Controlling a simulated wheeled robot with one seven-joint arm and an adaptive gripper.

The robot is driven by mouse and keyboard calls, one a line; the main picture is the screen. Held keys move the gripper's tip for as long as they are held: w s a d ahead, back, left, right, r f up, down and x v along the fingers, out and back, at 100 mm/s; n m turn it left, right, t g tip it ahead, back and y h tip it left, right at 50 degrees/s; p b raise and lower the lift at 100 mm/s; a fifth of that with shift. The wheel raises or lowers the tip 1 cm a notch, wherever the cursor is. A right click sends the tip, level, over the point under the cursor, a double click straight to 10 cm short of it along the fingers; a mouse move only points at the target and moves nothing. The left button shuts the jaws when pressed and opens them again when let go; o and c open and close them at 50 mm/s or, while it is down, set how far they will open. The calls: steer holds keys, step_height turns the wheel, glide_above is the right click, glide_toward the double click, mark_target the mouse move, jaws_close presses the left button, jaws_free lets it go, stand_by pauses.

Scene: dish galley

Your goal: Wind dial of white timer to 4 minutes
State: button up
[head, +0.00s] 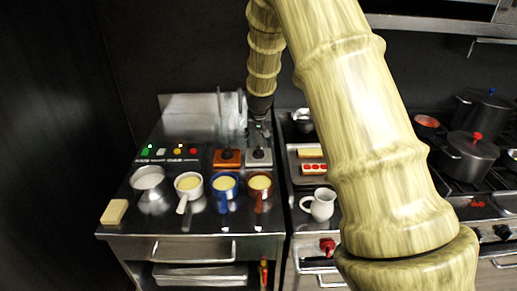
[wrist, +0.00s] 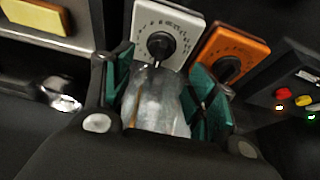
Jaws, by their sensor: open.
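The white timer (head: 259,157) stands at the back right of the steel counter, right of the orange timer (head: 227,158). In the wrist view the white timer (wrist: 184,23) shows a ring of dark marks around a round black dial (wrist: 161,46). I cannot read its setting. My gripper (head: 260,108) is just above and behind the white timer in the head view. In the wrist view my gripper (wrist: 161,72) is open, its green-padded fingers apart, with the dial just beyond the fingertips. No contact with the dial shows. A pale shiny patch shows between the fingers; I cannot tell what it is.
The orange timer (wrist: 232,52) is close beside my right-hand finger. Coloured buttons (head: 177,151) lie further left. Several pans, including a blue one (head: 224,187), stand in front of the timers. A white mug (head: 319,204) is to the right. My arm hides part of the stove.

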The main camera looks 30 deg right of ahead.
mark_target(259, 149)
steer(key=shift+p+x, duration=1.15)
steer(key=shift+x, duration=2.85)
steer(key=shift+c, duration=0.5)
steer(key=c, duration=0.9)
